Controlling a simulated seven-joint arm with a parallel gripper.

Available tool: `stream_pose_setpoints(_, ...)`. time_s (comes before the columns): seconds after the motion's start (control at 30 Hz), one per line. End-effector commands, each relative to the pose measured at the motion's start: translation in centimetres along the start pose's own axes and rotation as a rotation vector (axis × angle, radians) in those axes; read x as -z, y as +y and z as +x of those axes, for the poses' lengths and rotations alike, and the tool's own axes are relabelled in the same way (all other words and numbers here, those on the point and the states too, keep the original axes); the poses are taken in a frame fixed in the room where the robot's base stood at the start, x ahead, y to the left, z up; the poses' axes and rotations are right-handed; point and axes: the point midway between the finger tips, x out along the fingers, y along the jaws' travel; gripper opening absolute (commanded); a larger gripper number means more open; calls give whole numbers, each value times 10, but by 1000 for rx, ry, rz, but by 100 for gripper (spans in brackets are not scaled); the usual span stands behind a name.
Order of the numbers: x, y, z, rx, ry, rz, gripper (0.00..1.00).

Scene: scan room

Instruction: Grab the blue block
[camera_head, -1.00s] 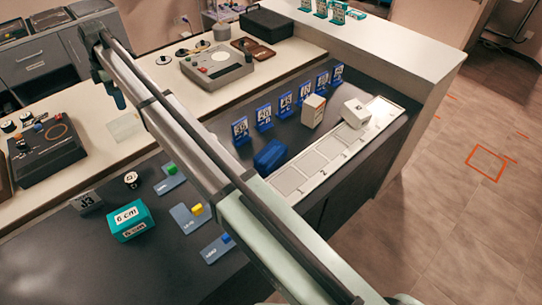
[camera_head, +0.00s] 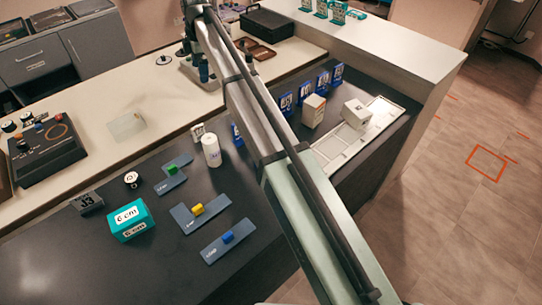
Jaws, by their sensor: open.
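A small blue block (camera_head: 227,237) sits on a grey plate (camera_head: 212,252) on the dark counter, below the plates with yellow and green blocks. My gripper (camera_head: 203,70) is small and partly hidden at the far end of my arm, over the back of the pale counter. It is open and far from the small blue block. A larger blue object that was on the dark counter earlier is hidden behind my arm now.
A yellow block (camera_head: 197,209), a green block (camera_head: 171,169), a teal 6 cm box (camera_head: 130,220) and a white cylinder (camera_head: 211,150) stand on the dark counter. A white tray (camera_head: 392,112) and blue stands (camera_head: 322,83) lie right of my arm. The counter's front left is clear.

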Motion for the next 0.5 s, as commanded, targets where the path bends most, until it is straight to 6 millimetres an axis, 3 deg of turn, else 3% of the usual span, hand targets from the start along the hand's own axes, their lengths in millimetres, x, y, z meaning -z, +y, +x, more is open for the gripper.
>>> stream_pose_setpoints(0.03, -31, -38, -4, -12, -5, 34, 94)
stream_pose_setpoints(0.1, -64, -79, -10, -23, -15, 73, 94)
stream_pose_setpoints(0.2, -98, -140, -14, -30, -31, 92, 94)
stream_pose_setpoints(0.3, -113, -192, -12, -28, -46, 64, 94)
stream_pose_setpoints(0.5, -112, -266, -2, 0, -68, -75, 94)
